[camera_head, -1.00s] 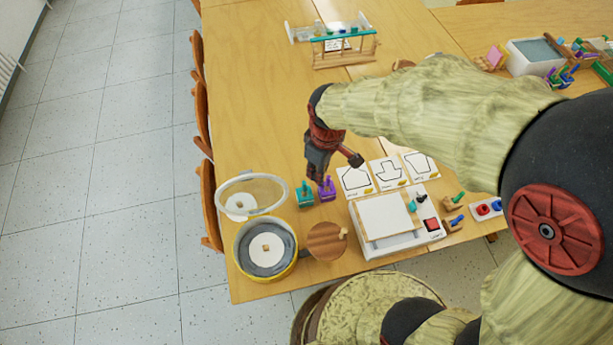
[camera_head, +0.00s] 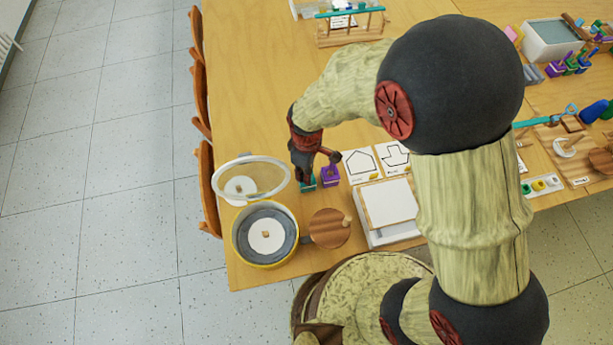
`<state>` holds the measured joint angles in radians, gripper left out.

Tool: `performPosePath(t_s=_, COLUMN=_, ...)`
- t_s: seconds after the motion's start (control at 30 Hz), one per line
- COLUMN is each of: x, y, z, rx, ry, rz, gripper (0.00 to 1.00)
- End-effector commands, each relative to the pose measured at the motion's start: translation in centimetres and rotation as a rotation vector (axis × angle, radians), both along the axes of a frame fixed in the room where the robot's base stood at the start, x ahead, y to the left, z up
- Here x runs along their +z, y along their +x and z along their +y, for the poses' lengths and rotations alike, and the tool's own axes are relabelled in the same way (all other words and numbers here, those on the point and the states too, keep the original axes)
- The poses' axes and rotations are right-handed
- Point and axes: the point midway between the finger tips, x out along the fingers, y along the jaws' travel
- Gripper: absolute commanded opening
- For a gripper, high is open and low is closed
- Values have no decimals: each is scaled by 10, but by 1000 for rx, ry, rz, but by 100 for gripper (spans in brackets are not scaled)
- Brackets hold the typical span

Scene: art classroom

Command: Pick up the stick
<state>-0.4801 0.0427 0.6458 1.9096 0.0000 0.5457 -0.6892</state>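Which thing is the stick is not certain. A small teal block (camera_head: 308,187) stands on the table, and its upright part is hidden behind my gripper (camera_head: 305,178). A purple block (camera_head: 329,177) with a short upright stick stands just right of it. My gripper points down over the teal block, with its fingertips at or close to the block's top. Whether they touch it or hold anything is hidden. A teal stick (camera_head: 350,12) also lies across the wooden rack at the back.
A yellow-rimmed pot (camera_head: 238,247) with a raised glass lid (camera_head: 273,178) stands left of my gripper. A round wooden board (camera_head: 329,229), drawing cards (camera_head: 360,165) and a white tray (camera_head: 378,236) lie close by. The table (camera_head: 250,90) behind is mostly clear.

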Motion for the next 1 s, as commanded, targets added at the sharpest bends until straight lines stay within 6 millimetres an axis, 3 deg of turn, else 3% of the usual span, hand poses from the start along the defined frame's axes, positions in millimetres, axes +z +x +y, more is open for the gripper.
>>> performPosePath(t_s=0.27, x=-4, y=1, z=0, rx=0, ry=1, rz=-3, gripper=19)
performPosePath(t_s=0.6, x=-4, y=1, z=0, rx=-1, ry=1, rz=-3, gripper=0)
performPosePath(t_s=0.87, x=-3, y=1, z=0, rx=0, ry=1, rz=-3, gripper=0)
performPosePath(t_s=1.0, x=11, y=2, z=1, rx=0, ry=3, rz=-4, gripper=0)
